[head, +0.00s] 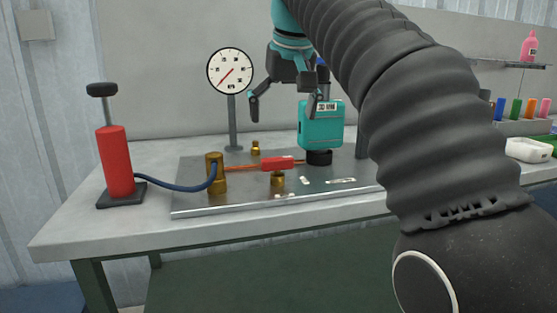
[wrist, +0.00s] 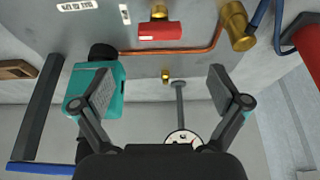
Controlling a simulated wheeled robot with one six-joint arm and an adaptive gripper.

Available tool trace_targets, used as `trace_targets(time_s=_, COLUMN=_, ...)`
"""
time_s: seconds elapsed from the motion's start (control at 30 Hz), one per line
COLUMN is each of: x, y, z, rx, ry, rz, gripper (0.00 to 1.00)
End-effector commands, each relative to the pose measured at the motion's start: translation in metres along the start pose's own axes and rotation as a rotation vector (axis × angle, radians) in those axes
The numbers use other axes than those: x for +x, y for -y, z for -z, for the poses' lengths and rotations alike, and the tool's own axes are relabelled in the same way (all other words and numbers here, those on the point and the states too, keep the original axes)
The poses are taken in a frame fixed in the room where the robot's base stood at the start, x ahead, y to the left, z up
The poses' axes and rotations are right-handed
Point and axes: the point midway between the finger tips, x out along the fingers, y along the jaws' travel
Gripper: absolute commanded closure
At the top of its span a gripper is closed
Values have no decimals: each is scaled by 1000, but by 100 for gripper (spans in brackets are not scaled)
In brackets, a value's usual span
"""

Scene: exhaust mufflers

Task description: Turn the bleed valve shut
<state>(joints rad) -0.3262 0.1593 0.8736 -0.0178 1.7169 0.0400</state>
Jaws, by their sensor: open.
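A red bar-shaped handle (head: 277,164) sits on a brass valve body (head: 278,180) on the metal plate, roughly in line with a copper pipe. The handle also shows in the wrist view (wrist: 160,32). A small brass fitting (head: 255,148) stands further back on the plate, also in the wrist view (wrist: 166,75). I cannot tell from any label which of the two is the bleed valve. My gripper (head: 285,105) is open and empty above the plate, apart from both. Its spread fingers also show in the wrist view (wrist: 161,90).
A teal block (head: 320,124) on a black base stands beside my gripper's right finger. A dial gauge (head: 230,71) stands on a post behind. A red hand pump (head: 116,162) at left connects by a blue hose (head: 180,187) to a brass cylinder (head: 216,175). The table's front left is clear.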

Motion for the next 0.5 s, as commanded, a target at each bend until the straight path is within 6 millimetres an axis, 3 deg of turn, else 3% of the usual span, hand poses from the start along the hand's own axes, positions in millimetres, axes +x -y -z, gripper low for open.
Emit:
trace_targets(time_s=0.03, x=14, y=0, z=-2, rx=0, ry=3, rz=0, gripper=2)
trace_targets(time_s=0.2, x=46, y=0, z=-2, rx=0, ry=3, rz=0, gripper=2)
trace_targets(time_s=0.5, x=91, y=0, z=-1, rx=0, ry=1, rz=0, gripper=2)
